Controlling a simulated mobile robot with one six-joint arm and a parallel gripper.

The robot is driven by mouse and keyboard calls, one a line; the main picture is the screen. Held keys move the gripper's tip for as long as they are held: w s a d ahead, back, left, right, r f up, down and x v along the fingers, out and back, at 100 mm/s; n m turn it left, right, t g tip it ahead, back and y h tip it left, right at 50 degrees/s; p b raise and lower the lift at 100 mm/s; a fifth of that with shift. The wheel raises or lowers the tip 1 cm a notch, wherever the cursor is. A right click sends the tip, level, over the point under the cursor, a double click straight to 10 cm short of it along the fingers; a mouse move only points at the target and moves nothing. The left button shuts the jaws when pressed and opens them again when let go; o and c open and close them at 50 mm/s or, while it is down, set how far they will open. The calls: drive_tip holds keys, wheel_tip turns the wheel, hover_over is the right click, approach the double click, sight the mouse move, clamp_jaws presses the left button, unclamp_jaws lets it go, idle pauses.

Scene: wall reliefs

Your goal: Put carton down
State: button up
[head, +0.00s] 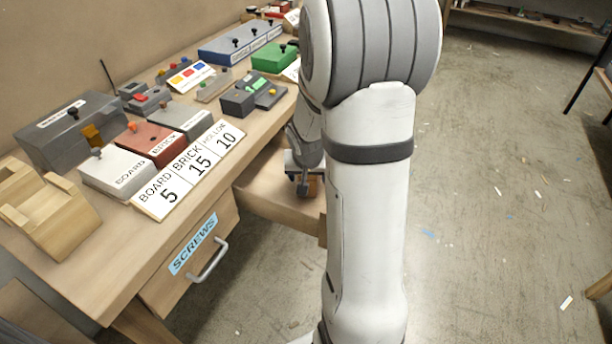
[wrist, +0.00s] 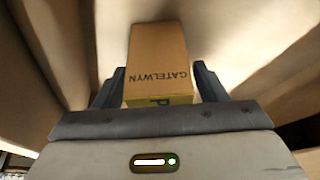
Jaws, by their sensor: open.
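A brown cardboard carton (wrist: 157,58) marked "GATELWYN" stands between the two dark fingers of my gripper (wrist: 158,82) in the wrist view. The fingers are apart, one on each side of it, with a narrow gap showing at each. In the head view my gripper (head: 303,186) reaches down into a pulled-out wooden drawer (head: 262,192) below the bench top. A small brown part of the carton (head: 313,187) shows there beside the fingers. The carton's underside and its contact with the drawer floor are hidden.
The bench (head: 110,240) holds grey, white and red blocks, number cards (head: 188,172) and a wooden holder (head: 45,210) near its edge. A closed drawer labelled "SCREWS" (head: 190,262) is nearer. The concrete floor (head: 490,200) at right is mostly clear.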

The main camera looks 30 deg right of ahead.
drive_tip(key=shift+r, duration=0.15)
drive_tip(key=shift+r+p, duration=0.3)
drive_tip(key=p+v, duration=0.2)
drive_tip(key=v, duration=0.9)
drive_tip(key=s+a+r+n+g+y, duration=0.1)
drive_tip(key=s+a+r+n, duration=0.1)
drive_tip(key=s+a, duration=0.4)
drive_tip(key=s+a+r+n+g+y, duration=0.1)
drive_tip(key=s+a+r+n, duration=0.1)
drive_tip(key=s+a+n, duration=0.2)
drive_tip(key=s+a, duration=0.3)
drive_tip(key=s, duration=0.2)
drive_tip(key=shift+s, duration=0.1)
